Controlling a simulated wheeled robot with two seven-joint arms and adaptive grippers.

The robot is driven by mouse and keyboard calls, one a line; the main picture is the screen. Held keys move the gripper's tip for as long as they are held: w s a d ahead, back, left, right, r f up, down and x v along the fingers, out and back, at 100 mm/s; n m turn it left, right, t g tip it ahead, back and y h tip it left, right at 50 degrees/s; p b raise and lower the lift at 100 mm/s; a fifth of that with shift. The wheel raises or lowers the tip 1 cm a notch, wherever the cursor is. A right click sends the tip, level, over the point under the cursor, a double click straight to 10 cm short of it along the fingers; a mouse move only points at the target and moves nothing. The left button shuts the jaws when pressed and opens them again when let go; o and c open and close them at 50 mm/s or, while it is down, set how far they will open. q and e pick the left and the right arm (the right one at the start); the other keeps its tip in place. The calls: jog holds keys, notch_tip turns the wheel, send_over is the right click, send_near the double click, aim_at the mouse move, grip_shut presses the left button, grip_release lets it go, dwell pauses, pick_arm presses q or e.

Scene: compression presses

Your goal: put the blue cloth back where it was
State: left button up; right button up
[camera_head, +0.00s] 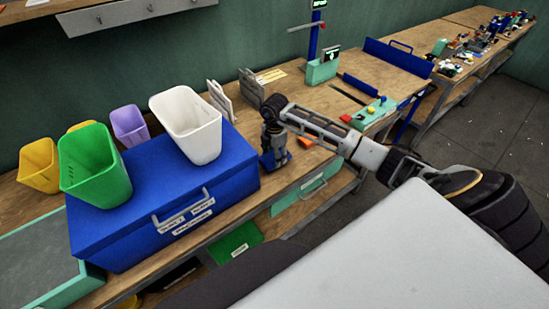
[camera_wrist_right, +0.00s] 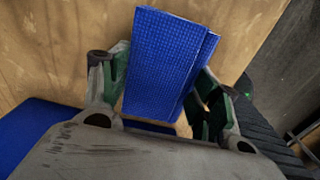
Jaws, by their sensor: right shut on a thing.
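The blue cloth (camera_wrist_right: 168,60) is a folded, textured blue piece between the two fingers of my right gripper (camera_wrist_right: 160,95) in the right wrist view. My right gripper is shut on it. In the head view my right gripper (camera_head: 274,146) points down over the wooden bench, just right of the big blue box. A small part of the blue cloth (camera_head: 277,161) shows at its fingertips, close to the bench top. I cannot tell whether the cloth touches the wood. My left gripper is not in view.
The blue box (camera_head: 150,205) carries a white bin (camera_head: 190,128) and a green bin (camera_head: 93,165). Grey upright plates (camera_head: 222,101) stand behind my gripper. A small orange block (camera_head: 305,143) lies to its right. A green panel with buttons (camera_head: 370,116) is farther right.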

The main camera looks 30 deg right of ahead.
jog(key=shift+f, duration=0.9)
jog(key=shift+f, duration=0.15)
jog(key=o, duration=1)
jog(key=shift+r, duration=0.2)
jog(key=shift+r, duration=6)
